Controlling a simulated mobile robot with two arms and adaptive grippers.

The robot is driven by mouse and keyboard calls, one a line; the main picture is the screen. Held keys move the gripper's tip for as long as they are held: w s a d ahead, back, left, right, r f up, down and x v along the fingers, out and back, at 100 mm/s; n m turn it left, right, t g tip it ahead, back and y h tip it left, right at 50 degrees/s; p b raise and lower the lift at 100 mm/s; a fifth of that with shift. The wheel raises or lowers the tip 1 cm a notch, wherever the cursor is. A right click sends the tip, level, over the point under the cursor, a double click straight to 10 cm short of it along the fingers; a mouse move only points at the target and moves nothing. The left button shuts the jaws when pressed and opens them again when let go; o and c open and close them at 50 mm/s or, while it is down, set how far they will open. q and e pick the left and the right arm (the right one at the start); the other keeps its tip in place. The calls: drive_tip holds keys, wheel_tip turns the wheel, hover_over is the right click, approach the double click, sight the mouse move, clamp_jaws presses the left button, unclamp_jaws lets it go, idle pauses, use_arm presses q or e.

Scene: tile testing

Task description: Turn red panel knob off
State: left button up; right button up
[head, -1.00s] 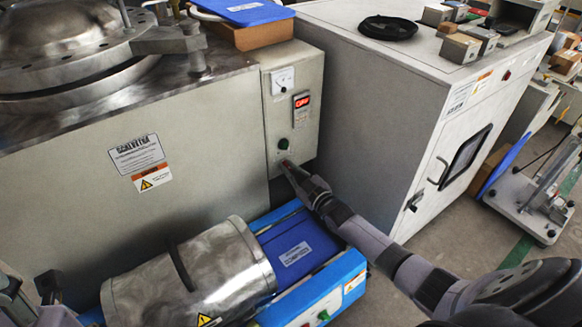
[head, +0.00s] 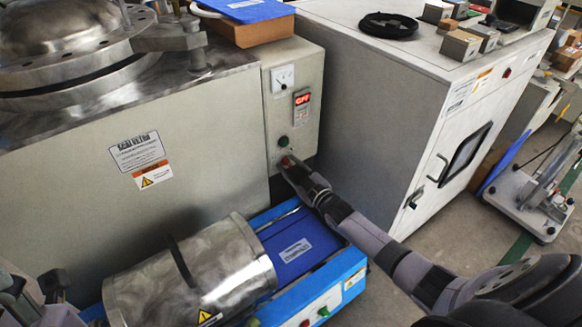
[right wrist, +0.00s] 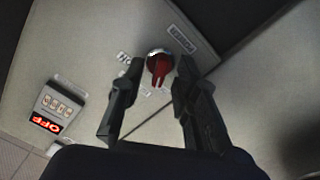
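The red knob (right wrist: 159,66) sits low on the control panel (head: 309,70) of the big grey machine. In the head view the knob (head: 286,160) is a small red spot, partly hidden by my right gripper (head: 293,167). In the right wrist view my right gripper (right wrist: 158,73) is open, with one finger on each side of the knob and small gaps between. The knob's handle points toward the gripper. The red display (right wrist: 46,123) reads OFF; it also glows in the head view (head: 302,99). Part of my left gripper (head: 52,284) shows at the lower left edge; its fingers are unclear.
A green button or lamp (head: 283,141) is just above the knob. A white cabinet (head: 375,110) stands close on the right of the panel. Below is a blue-framed unit (head: 345,275) with a metal cylinder (head: 190,275). Floor shows to the right.

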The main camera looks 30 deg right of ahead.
drive_tip(key=shift+s, duration=0.3)
drive_tip(key=s+d, duration=0.1)
drive_tip(key=s, duration=1)
drive_tip(key=shift+s+d, duration=0.15)
drive_tip(key=shift+d, duration=0.2)
